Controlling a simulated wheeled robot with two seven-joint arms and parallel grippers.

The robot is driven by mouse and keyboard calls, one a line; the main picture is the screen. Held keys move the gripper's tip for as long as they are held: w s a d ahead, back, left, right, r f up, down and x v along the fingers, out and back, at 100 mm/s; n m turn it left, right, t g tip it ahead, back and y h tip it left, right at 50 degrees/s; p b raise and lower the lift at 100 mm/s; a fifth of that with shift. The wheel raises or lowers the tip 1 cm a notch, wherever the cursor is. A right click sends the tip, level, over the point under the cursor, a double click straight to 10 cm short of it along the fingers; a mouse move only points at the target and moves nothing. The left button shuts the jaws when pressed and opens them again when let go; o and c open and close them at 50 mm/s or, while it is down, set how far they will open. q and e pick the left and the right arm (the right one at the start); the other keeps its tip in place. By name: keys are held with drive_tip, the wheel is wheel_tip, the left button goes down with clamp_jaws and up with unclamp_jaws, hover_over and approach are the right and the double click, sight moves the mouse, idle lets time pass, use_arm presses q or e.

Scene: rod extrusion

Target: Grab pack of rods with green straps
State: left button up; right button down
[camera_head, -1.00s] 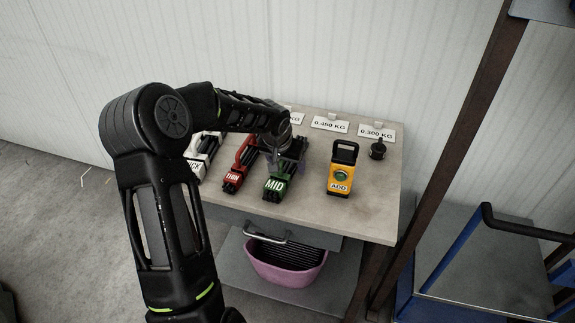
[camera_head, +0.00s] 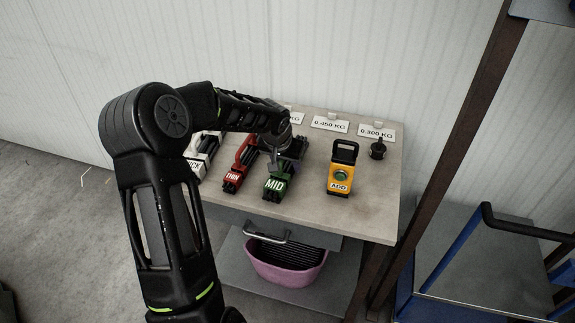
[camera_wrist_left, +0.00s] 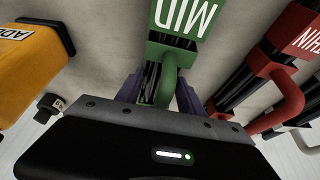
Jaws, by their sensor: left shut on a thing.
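The pack of dark rods with green straps, marked MID (camera_head: 275,186), lies on the table between a red pack and a yellow box. It also shows at the top middle of the left wrist view (camera_wrist_left: 184,20), with its green handle running down between the fingers. My left gripper (camera_head: 284,162) is over the pack from above and shut on it. In the left wrist view its purple-grey fingers (camera_wrist_left: 160,95) stand on both sides of the green handle. The fingertips are partly hidden. My right gripper is not in view.
A red pack marked THIN (camera_head: 232,178) and a white pack (camera_head: 197,160) lie to the left. A yellow box marked ADD (camera_head: 342,170) and a small black object (camera_head: 377,149) stand to the right. A pink basket (camera_head: 287,268) sits below. The table's front right (camera_head: 375,220) is clear.

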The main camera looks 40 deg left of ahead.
use_arm(q)
clamp_jaws()
drive_tip(key=shift+r, duration=0.15)
idle(0.4)
wheel_tip(320, 180, up, 10)
drive_tip(key=shift+f, duration=0.1)
idle(0.3)
idle(0.4)
